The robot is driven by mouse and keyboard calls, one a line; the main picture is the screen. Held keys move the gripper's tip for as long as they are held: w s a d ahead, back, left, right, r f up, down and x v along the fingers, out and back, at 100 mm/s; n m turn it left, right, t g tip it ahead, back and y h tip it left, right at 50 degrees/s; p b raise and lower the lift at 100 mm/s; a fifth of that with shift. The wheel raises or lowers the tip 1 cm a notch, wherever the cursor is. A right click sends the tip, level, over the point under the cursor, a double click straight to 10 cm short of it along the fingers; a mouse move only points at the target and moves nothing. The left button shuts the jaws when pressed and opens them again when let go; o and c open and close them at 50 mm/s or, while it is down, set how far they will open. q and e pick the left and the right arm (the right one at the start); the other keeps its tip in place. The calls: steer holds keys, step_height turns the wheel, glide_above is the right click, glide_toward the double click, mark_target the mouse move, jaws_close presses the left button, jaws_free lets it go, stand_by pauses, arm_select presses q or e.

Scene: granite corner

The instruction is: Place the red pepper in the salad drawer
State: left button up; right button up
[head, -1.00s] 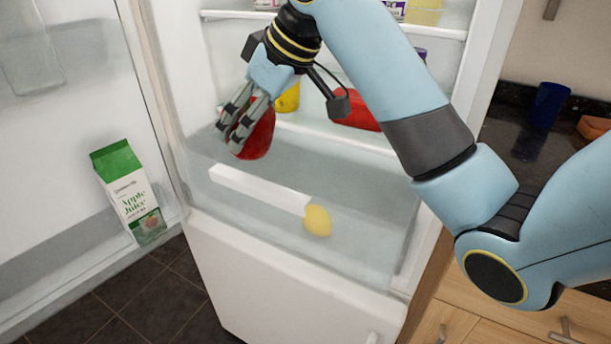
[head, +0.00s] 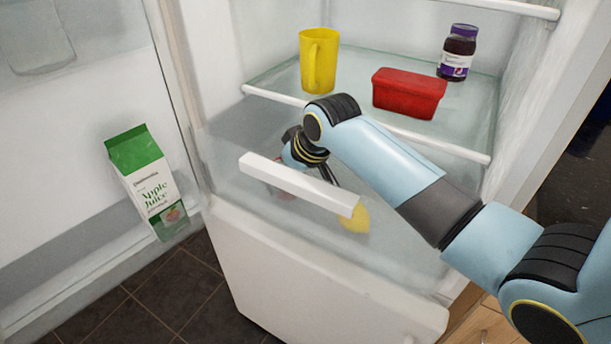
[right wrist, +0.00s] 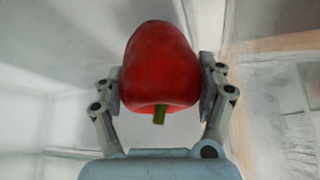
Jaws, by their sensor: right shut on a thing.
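My right gripper (right wrist: 162,85) is shut on the red pepper (right wrist: 160,58), with one finger on each side and the green stem toward the wrist. In the head view my right arm reaches down into the pulled-out, see-through salad drawer (head: 235,180). The red pepper (head: 287,192) shows dimly through the drawer front, partly hidden by the white handle strip (head: 300,185). I cannot tell whether it touches the drawer floor. A yellow lemon (head: 355,219) lies in the drawer to the right. My left gripper is not in view.
The shelf above the drawer bears a yellow jug (head: 319,62), a red container (head: 408,94) and a dark jar with a purple lid (head: 457,55). An apple juice carton (head: 147,185) stands in the open door at left.

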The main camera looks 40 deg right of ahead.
steer(key=shift+s+d, duration=0.2)
steer(key=shift+d, duration=0.95)
steer(key=shift+s+d+f, duration=0.15)
steer(key=shift+d+f, duration=0.1)
steer(key=shift+d, duration=0.2)
steer(key=shift+s+d+f, duration=0.15)
steer(key=shift+d+f, duration=0.05)
steer(key=shift+d, duration=0.25)
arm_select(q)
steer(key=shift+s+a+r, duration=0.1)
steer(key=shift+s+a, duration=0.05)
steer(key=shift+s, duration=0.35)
arm_select(e)
steer(key=shift+w+a+f, duration=0.1)
steer(key=shift+f, duration=0.1)
steer(key=o, duration=0.8)
steer(key=shift+f, duration=0.1)
steer(key=shift+c, duration=0.2)
steer(key=o, duration=0.4)
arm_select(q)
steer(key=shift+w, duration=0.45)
arm_select(e)
steer(key=shift+o, duration=0.4)
